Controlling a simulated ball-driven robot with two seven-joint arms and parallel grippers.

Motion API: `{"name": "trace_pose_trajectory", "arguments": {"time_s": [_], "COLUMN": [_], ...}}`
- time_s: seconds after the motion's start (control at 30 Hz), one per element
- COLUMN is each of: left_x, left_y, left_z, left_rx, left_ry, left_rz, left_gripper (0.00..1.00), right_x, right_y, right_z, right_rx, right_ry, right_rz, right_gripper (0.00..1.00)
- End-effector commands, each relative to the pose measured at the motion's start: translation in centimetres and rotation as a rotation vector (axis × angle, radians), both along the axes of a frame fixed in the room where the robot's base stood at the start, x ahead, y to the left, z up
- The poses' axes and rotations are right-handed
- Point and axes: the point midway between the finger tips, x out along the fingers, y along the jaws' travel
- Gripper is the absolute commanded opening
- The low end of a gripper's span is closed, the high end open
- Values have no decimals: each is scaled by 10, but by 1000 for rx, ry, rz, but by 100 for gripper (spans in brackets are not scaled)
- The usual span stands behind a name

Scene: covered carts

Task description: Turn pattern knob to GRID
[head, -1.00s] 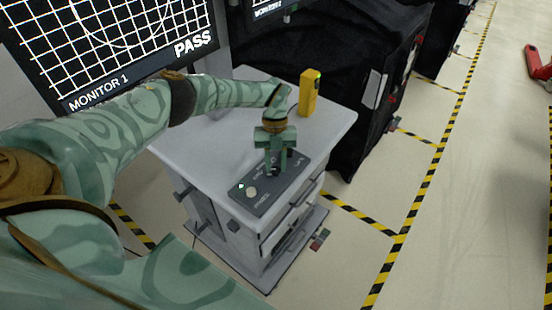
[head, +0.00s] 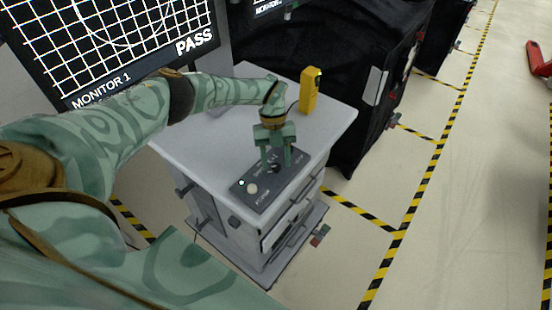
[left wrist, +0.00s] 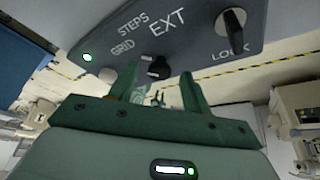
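The dark control panel (head: 262,196) lies on the grey cart top. Its black pattern knob (left wrist: 158,68) shows in the left wrist view below the labels STEPS, GRID and EXT; I cannot tell for sure which label its pointer faces. In the head view the knob (head: 274,168) sits under my left gripper (head: 277,163). The left gripper's fingers are open, one to each side of the knob in the picture, and look clear of it. It also shows in the left wrist view (left wrist: 161,75). My right gripper is out of view.
A LOCK switch (left wrist: 233,20), a green light (left wrist: 87,57) and a pale button (left wrist: 105,76) are on the panel. A yellow device (head: 310,91) stands on the cart (head: 215,135). A monitor (head: 110,45) shows a white grid, curve and PASS. Black-covered carts stand behind.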

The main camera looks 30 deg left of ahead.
Motion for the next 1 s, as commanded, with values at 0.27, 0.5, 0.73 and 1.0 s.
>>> {"name": "trace_pose_trajectory", "arguments": {"time_s": [0.27,0.5,0.73,1.0], "left_x": [2,18,36,46], "left_y": [2,16,31,41], "left_z": [7,55,111,146], "left_rx": [-1,0,2,1], "left_ry": [-1,-4,-1,1], "left_rz": [-2,0,1,0], "left_gripper": [49,49,49,49], "right_x": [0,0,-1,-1], "right_y": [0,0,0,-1], "right_z": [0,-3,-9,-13], "right_rx": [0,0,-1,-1], "right_ry": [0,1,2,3], "right_rz": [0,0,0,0], "right_gripper": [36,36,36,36]}}
